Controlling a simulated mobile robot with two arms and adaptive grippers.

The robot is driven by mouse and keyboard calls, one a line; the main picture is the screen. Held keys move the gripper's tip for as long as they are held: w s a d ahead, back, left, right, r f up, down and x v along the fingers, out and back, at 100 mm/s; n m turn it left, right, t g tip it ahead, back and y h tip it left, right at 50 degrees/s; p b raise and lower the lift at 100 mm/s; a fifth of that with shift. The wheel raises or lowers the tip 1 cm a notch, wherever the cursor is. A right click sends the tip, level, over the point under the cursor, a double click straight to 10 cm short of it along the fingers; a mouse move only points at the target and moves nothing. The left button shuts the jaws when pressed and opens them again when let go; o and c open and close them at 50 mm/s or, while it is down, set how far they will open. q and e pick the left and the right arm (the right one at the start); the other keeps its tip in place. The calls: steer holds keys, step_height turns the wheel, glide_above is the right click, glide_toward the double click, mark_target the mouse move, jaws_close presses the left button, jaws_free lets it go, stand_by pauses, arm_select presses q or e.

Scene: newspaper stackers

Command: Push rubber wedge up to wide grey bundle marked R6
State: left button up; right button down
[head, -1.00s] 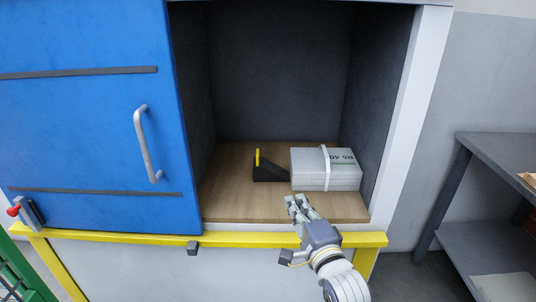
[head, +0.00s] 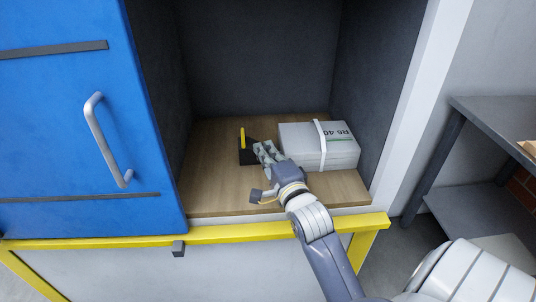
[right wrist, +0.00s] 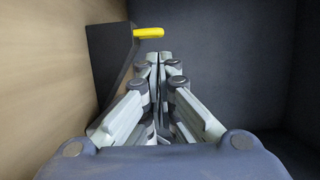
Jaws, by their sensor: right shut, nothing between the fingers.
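The wide grey bundle (head: 340,153) lies flat with a white strap and dark lettering that appears to read R6 40. My right gripper (head: 262,149) is shut and empty, in front of the wedge and hiding its right part. In the right wrist view the wedge (right wrist: 110,62) is close beyond the fingertips, to their left; contact is unclear. The gap between wedge and bundle is mostly hidden. My left gripper is out of view.
The wooden floor (head: 205,185) is bare left of the wedge. Dark walls (head: 260,60) enclose the compartment. A blue door (head: 70,130) with a handle stands at left, a yellow rail (head: 220,234) runs in front, and a grey shelf unit (head: 500,130) is at right.

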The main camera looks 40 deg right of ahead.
mark_target(252, 149)
steer(key=x, duration=0.6)
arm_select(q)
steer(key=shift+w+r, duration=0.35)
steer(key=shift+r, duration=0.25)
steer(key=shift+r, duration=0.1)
arm_select(e)
steer(key=shift+a, duration=0.1)
steer(key=shift+w+a+p, duration=0.4)
steer(key=shift+a+p, duration=0.05)
steer(key=shift+a, duration=0.2)
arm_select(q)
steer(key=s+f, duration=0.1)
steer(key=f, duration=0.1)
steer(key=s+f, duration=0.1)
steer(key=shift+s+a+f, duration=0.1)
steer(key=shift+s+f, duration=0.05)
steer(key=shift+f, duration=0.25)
